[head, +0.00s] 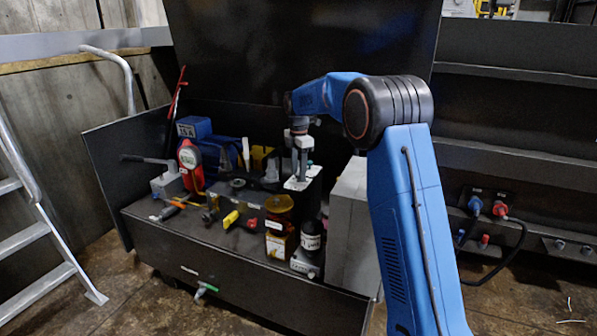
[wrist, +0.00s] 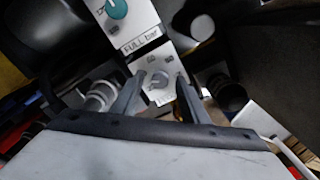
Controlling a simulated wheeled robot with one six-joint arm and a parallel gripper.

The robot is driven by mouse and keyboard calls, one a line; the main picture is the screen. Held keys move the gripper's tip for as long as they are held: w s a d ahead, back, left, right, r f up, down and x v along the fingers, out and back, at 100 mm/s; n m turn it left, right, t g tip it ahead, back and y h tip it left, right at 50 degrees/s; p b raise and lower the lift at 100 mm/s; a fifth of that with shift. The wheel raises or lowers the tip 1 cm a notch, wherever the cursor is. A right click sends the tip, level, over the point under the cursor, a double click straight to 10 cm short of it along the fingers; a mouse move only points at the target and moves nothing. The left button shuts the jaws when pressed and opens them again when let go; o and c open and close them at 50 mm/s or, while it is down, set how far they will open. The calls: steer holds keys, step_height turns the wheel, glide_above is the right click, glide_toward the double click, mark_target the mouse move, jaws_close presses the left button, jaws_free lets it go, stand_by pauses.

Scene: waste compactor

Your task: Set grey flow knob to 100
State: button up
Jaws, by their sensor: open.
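The grey knob (wrist: 159,79) sits on a small white plate with dark markings in the wrist view. Its pointer setting is too small to read. My gripper (wrist: 161,84) is open, with one finger on each side of the knob. I cannot tell whether either finger touches it. A teal knob (wrist: 116,9) on another white plate labelled "FULL bar" is just beyond. In the head view my gripper (head: 301,172) points down over the white plate (head: 297,185), and my gripper hides the grey knob there.
A grey box (head: 349,225) stands right of the plates. An amber-topped container (head: 279,204) and a dark jar (head: 311,236) are in front. A red gauge device (head: 190,163) and blue bag (head: 222,157) are at the left. Loose tools lie on the black bench (head: 230,262).

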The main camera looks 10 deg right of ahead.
jaws_close()
